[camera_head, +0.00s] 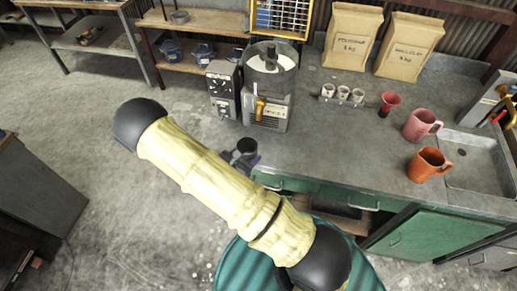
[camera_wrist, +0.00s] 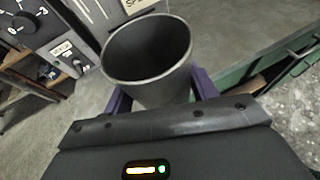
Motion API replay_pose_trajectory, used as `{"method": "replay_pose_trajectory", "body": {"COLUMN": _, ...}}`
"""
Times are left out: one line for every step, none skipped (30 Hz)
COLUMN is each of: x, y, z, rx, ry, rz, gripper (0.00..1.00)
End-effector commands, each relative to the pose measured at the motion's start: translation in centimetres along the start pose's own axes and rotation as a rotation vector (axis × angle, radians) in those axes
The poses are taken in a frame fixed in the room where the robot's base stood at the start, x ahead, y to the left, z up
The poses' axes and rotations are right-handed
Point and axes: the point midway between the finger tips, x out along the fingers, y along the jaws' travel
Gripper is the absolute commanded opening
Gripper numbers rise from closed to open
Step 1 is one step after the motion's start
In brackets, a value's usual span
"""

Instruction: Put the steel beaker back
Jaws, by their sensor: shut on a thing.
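The steel beaker (camera_head: 247,146) is a dark grey, open-topped cup. In the wrist view the beaker (camera_wrist: 150,62) sits between the purple fingers of my gripper (camera_wrist: 160,92), which is shut on it. It looks empty, with its mouth facing up and a slight tilt in that view. In the head view my gripper (camera_head: 244,157) is partly hidden behind my arm, at the front edge of the counter, by the machine (camera_head: 265,105) with a round drum and control box. I cannot tell whether the beaker touches anything besides the fingers.
On the grey counter (camera_head: 330,140) stand several small white cups (camera_head: 343,93), a red funnel-like cup (camera_head: 389,103), a pink mug (camera_head: 421,125), an orange mug (camera_head: 428,164) and paper bags (camera_head: 352,35). A sink (camera_head: 470,165) is at right. The counter's middle is clear.

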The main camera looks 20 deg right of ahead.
Motion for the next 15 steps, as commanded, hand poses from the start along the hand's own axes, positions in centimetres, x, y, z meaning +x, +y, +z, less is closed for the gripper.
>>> {"method": "replay_pose_trajectory", "body": {"x": 0.07, "y": -0.08, "z": 0.1, "rx": -0.003, "ry": 0.0, "rz": 0.005, "gripper": 0.28}}
{"method": "replay_pose_trajectory", "body": {"x": 0.11, "y": -0.12, "z": 0.15, "rx": -0.007, "ry": 0.0, "rz": 0.012, "gripper": 0.28}}
{"method": "replay_pose_trajectory", "body": {"x": 0.2, "y": -0.21, "z": 0.25, "rx": -0.012, "ry": 0.001, "rz": 0.023, "gripper": 0.28}}
{"method": "replay_pose_trajectory", "body": {"x": 0.28, "y": -0.24, "z": 0.34, "rx": -0.017, "ry": 0.002, "rz": 0.036, "gripper": 0.28}}
{"method": "replay_pose_trajectory", "body": {"x": 0.38, "y": -0.26, "z": 0.44, "rx": -0.025, "ry": 0.002, "rz": 0.051, "gripper": 0.28}}
{"method": "replay_pose_trajectory", "body": {"x": 0.48, "y": -0.34, "z": 0.55, "rx": -0.034, "ry": 0.004, "rz": 0.075, "gripper": 0.28}}
{"method": "replay_pose_trajectory", "body": {"x": 0.54, "y": -0.35, "z": 0.63, "rx": -0.044, "ry": 0.004, "rz": 0.096, "gripper": 0.28}}
{"method": "replay_pose_trajectory", "body": {"x": 0.6, "y": -0.37, "z": 0.68, "rx": -0.053, "ry": 0.007, "rz": 0.119, "gripper": 0.28}}
{"method": "replay_pose_trajectory", "body": {"x": 0.67, "y": -0.38, "z": 0.71, "rx": -0.068, "ry": 0.008, "rz": 0.153, "gripper": 0.28}}
{"method": "replay_pose_trajectory", "body": {"x": 0.67, "y": -0.37, "z": 0.72, "rx": -0.079, "ry": 0.009, "rz": 0.179, "gripper": 0.28}}
{"method": "replay_pose_trajectory", "body": {"x": 0.64, "y": -0.34, "z": 0.69, "rx": -0.089, "ry": 0.011, "rz": 0.206, "gripper": 0.28}}
{"method": "replay_pose_trajectory", "body": {"x": 0.58, "y": -0.29, "z": 0.58, "rx": -0.105, "ry": 0.012, "rz": 0.243, "gripper": 0.28}}
{"method": "replay_pose_trajectory", "body": {"x": 0.51, "y": -0.3, "z": 0.47, "rx": -0.115, "ry": 0.014, "rz": 0.268, "gripper": 0.28}}
{"method": "replay_pose_trajectory", "body": {"x": 0.44, "y": -0.25, "z": 0.37, "rx": -0.124, "ry": 0.015, "rz": 0.291, "gripper": 0.28}}
{"method": "replay_pose_trajectory", "body": {"x": 0.3, "y": -0.21, "z": 0.24, "rx": -0.135, "ry": 0.015, "rz": 0.319, "gripper": 0.28}}
